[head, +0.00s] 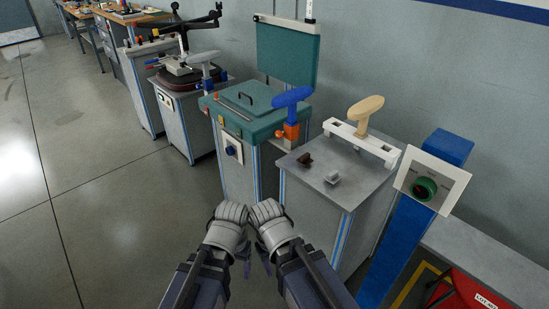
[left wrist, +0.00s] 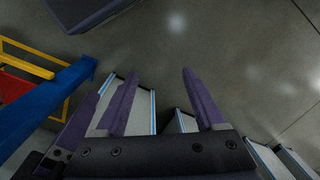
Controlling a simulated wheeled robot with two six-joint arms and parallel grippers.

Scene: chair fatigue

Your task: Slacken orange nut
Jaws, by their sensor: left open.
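An orange piece (head: 291,130), which looks like the orange nut, sits under a blue T-shaped handle (head: 291,97) at the right corner of a green-topped machine (head: 237,113). My left gripper (head: 229,213) is low in the middle of the head view, in front of the machines and apart from the orange piece. In the left wrist view its two purple fingers (left wrist: 160,74) are spread with nothing between them. My right gripper (head: 266,211) is close beside it; its jaws cannot be made out. The orange piece does not show in the left wrist view.
A grey cabinet (head: 335,187) with a wooden-coloured handle (head: 366,110) stands right of the green machine. A blue post (head: 405,245) with a green knob (head: 425,188) is further right. More machines line the wall at left. The floor (head: 110,220) at left is clear.

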